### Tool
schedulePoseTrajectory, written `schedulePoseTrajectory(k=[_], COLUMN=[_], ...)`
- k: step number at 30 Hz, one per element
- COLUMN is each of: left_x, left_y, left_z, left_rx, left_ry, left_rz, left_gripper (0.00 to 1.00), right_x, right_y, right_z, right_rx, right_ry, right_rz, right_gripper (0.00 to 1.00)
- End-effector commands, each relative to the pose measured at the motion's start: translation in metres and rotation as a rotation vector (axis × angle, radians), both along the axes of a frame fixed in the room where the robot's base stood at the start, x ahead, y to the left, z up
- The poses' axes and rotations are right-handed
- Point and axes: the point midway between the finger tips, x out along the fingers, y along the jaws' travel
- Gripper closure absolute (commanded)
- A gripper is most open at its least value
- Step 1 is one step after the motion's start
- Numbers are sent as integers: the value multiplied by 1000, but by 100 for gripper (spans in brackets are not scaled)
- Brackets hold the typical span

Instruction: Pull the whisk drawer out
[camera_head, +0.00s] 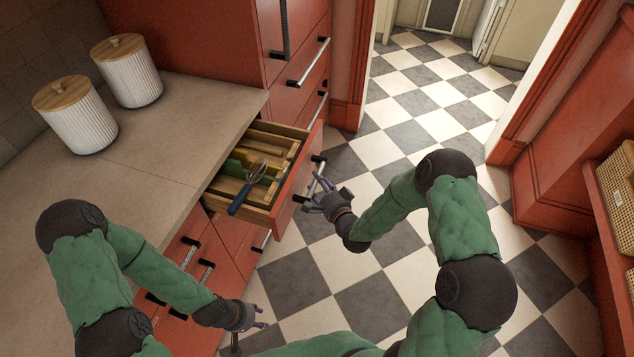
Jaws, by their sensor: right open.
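The whisk drawer (287,196) stands partly out from under the counter, with a red front and wooden inner walls. A whisk (240,199) with a blue handle lies in it, beside yellow and green items (240,161). My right gripper (314,194) is open at the drawer's front, close to its bar handle (318,175). I cannot tell whether the fingers touch the handle. My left gripper (258,328) is low in front of the lower drawers, away from the whisk drawer; its fingers look spread and empty.
Two white ribbed canisters with wooden lids (76,117) (127,73) stand on the counter (165,150). Closed red drawers (210,247) lie below the counter. The checkered floor (400,120) is clear. A red shelf unit with a woven basket (618,200) is at the right.

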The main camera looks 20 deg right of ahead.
Motion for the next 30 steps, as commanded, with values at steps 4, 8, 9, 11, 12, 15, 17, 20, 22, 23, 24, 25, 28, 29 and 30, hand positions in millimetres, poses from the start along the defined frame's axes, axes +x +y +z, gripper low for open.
schedulePoseTrajectory(k=[4,8,9,11,12,15,17,20,22,23,24,25,28,29,30], left_x=[0,0,0,0,0,0,0,0,0,0,0,0,0,0,0], left_y=[0,0,0,0,0,0,0,0,0,0,0,0,0,0,0], left_z=[-4,-5,-5,-4,-4,-4,-4,-4,-4,-4,-4,-4,-4,-5,-5], left_rx=[0,0,0,0,0,0,0,0,0,0,0,0,0,0,0], left_ry=[0,0,0,0,0,0,0,0,0,0,0,0,0,0,0], left_rz=[0,0,0,0,0,0,0,0,0,0,0,0,0,0,0], left_gripper=[60,60,60,60,60,60,60,60,60,60,60,60,60,60,60], right_x=[13,18,18,18,18,18,18,18,18,18,18,18,18,17,16], right_y=[2,3,3,3,3,3,3,3,3,3,3,3,2,1,0], right_z=[-3,-3,-3,-2,-2,-2,-2,-2,-2,-2,-2,-2,-2,-3,-3], right_rx=[0,0,0,0,0,0,0,0,0,-1,-1,-1,-1,-1,-1], right_ry=[0,0,1,1,1,1,1,1,1,1,1,1,1,0,0], right_rz=[-1,-1,-1,-1,-1,-1,-1,-1,-1,-1,-1,-1,-1,-2,-2], right_gripper=[49,49,49,49,49,49,63,91,100,100,100,100,100,100,100])
